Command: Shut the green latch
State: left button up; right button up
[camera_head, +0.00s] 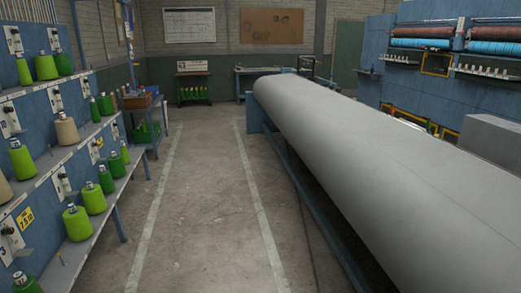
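I cannot make out a green latch anywhere in the head view. A dark green door or panel (348,52) stands at the back wall, right of centre, and no latch can be told on it at this size. Neither my left nor my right gripper is in view.
Blue racks (40,190) with green and beige yarn cones line the left. A long grey roll (360,150) on a blue frame fills the right, with a blue machine (430,85) behind it. The concrete aisle (205,200) between is clear. A workbench (262,72) stands at the back.

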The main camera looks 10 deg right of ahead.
aim_at(428, 119)
jog(key=i+z, duration=0.3)
jog(key=i, duration=0.25)
jog(key=i+j+z, duration=0.25)
jog(key=i, duration=0.3)
jog(key=i+j+z, duration=0.3)
jog(key=i, duration=0.25)
jog(key=i+z, duration=0.75)
jog(key=i, duration=0.2)
jog(key=i+j+z, duration=0.25)
jog(key=i+z, duration=0.15)
jog(key=i, duration=0.05)
